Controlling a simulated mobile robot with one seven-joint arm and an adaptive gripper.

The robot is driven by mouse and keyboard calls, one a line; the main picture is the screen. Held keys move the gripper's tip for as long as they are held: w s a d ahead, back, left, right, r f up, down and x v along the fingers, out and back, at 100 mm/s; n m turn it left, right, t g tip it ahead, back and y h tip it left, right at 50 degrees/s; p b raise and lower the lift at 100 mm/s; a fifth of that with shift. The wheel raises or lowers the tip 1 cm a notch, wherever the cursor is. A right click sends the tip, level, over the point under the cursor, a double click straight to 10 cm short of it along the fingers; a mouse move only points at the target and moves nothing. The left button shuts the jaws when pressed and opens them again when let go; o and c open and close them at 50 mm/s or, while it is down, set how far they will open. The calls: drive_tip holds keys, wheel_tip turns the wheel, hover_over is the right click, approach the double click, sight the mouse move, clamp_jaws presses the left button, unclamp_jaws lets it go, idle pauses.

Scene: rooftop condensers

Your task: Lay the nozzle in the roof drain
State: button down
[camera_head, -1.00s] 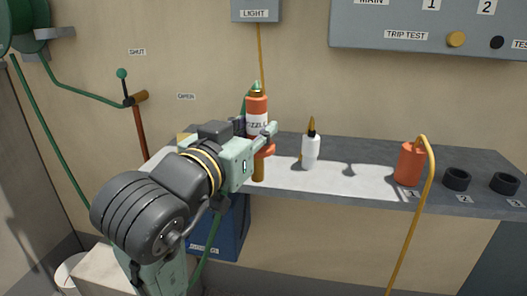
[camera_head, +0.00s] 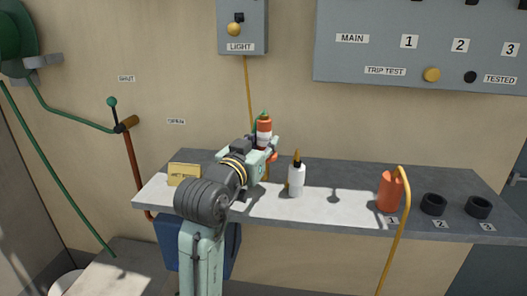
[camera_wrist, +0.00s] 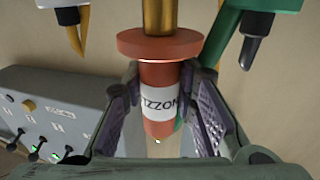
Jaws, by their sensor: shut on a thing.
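The nozzle (camera_head: 264,127) is an orange-red cylinder with a white lettered label and a green top in the head view. My gripper (camera_head: 266,153) is shut around it and holds it upright over the back part of the grey shelf. In the wrist view, the nozzle (camera_wrist: 158,110) sits between both finger pads of my gripper (camera_wrist: 162,97), with an orange flange and a brass stem above the label. Its far side is hidden by the fingers. I cannot make out the roof drain in either view.
On the shelf (camera_head: 330,205) stand a white bottle (camera_head: 297,181) with a brown tip, an orange canister (camera_head: 388,194) by a yellow hose, two black rings (camera_head: 433,205) and a yellow card (camera_head: 184,173). A blue box (camera_head: 233,245) is below. A red pipe (camera_head: 135,170) stands left.

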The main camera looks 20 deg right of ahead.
drive_tip(key=shift+w+f+p, duration=0.1)
drive_tip(key=shift+f+p, duration=0.25)
drive_tip(key=shift+f, duration=1.35)
drive_tip(key=shift+f, duration=0.25)
drive_tip(key=c, duration=1.3)
unclamp_jaws()
drive_tip(key=shift+r, duration=0.15)
